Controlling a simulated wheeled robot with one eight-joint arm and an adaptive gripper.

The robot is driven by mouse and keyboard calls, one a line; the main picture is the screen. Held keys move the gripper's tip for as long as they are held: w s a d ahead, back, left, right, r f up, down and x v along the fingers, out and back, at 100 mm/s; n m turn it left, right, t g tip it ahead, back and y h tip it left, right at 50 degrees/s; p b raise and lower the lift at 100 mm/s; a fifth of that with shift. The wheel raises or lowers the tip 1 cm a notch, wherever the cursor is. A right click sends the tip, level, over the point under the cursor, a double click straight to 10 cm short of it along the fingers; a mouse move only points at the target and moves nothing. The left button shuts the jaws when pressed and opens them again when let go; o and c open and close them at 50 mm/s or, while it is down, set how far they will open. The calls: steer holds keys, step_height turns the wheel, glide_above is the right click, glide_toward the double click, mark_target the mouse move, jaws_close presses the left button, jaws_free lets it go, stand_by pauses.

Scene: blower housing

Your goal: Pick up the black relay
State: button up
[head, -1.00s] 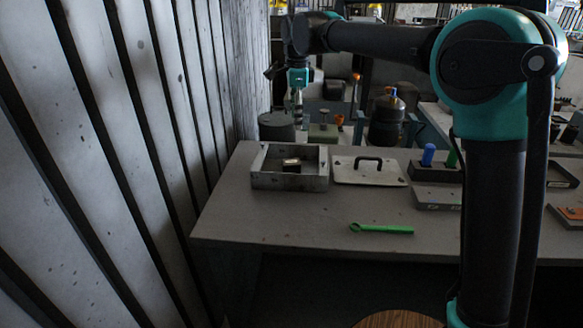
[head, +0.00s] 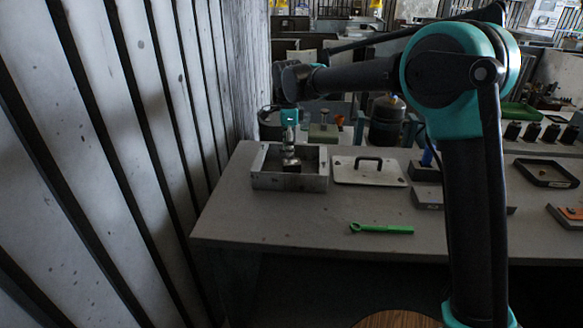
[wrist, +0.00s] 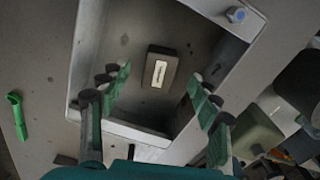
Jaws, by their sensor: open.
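The black relay (wrist: 160,72), a small dark block with a pale label on top, lies on the floor of an open grey metal box (wrist: 88,55). In the head view the box (head: 262,181) stands at the left of the table, and my gripper (head: 291,160) hangs down over it, largely covering the relay. In the wrist view my gripper (wrist: 160,88) is open, with green-padded fingers to the left and right of the relay.
A flat plate with a black handle (head: 368,170) lies right of the box. A green wrench (head: 382,229) lies nearer the table's front edge. A ribbed wall (head: 150,130) rises at the left. The table's front left is clear.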

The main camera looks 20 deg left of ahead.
mark_target(292, 166)
steer(key=shift+w+d+f, duration=0.1)
steer(key=shift+d+f, duration=0.05)
steer(key=shift+f, duration=0.75)
steer(key=shift+w+d+f, duration=0.1)
steer(key=shift+d+f, duration=0.05)
steer(key=shift+f, duration=0.75)
steer(key=shift+w+d+f, duration=0.1)
steer(key=shift+d+f, duration=0.05)
steer(key=shift+f, duration=0.75)
steer(key=shift+c, duration=0.3)
steer(key=c, duration=1.2)
